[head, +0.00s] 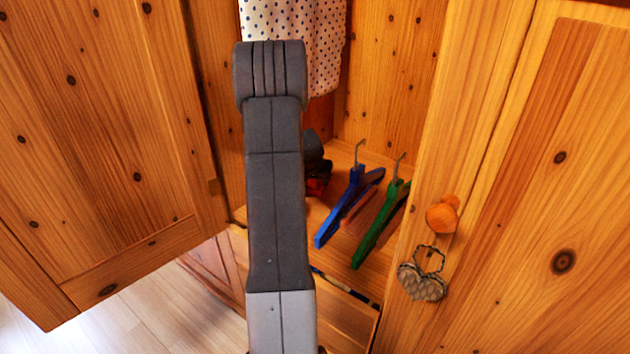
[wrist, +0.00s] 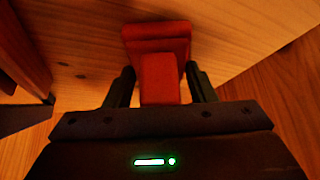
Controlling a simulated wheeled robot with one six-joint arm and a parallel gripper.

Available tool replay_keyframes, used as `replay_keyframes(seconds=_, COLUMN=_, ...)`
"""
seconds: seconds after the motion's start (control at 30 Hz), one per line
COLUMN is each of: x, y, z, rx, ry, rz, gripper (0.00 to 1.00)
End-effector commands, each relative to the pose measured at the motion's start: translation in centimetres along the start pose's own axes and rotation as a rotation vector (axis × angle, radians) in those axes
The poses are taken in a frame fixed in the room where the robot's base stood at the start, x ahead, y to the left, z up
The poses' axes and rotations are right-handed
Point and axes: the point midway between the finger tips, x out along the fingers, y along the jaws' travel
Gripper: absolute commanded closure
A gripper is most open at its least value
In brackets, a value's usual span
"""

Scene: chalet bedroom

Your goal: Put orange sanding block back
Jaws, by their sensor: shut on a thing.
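The orange sanding block (wrist: 157,33) looks red-orange in the dim wrist view, with a wide far part and a narrower near part between my fingers. My gripper (wrist: 160,70) is shut on it. In the head view a bit of the orange block (head: 318,185) shows beside my dark gripper, inside the open wardrobe, mostly hidden behind my arm. The block is close to a wooden surface (wrist: 80,40); I cannot tell whether it touches it.
A blue hanger (head: 341,213) and a green hanger (head: 375,230) stand on the wardrobe floor to the right of my gripper. A polka-dot garment (head: 325,50) hangs above. Open doors flank the opening; the right one has an orange knob (head: 441,216) and a heart ornament (head: 422,284).

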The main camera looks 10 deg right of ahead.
Motion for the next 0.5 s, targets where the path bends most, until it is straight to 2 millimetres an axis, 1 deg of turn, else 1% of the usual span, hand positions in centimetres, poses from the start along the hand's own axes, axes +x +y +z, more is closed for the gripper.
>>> replay_keyframes(seconds=0.23, x=0.31, y=-0.01, z=0.17, rx=0.001, ry=0.001, rz=0.0, gripper=0.74)
replay_keyframes(seconds=0.27, x=0.21, y=0.0, z=0.11, rx=0.001, ry=0.0, rz=0.0, gripper=0.46)
replay_keyframes(seconds=0.33, x=0.15, y=0.0, z=0.09, rx=0.001, ry=0.0, rz=0.0, gripper=0.32)
replay_keyframes(seconds=0.37, x=0.15, y=0.0, z=0.09, rx=0.001, ry=0.0, rz=0.0, gripper=0.28)
replay_keyframes(seconds=0.5, x=0.14, y=0.0, z=0.08, rx=0.001, ry=0.0, rz=0.0, gripper=0.28)
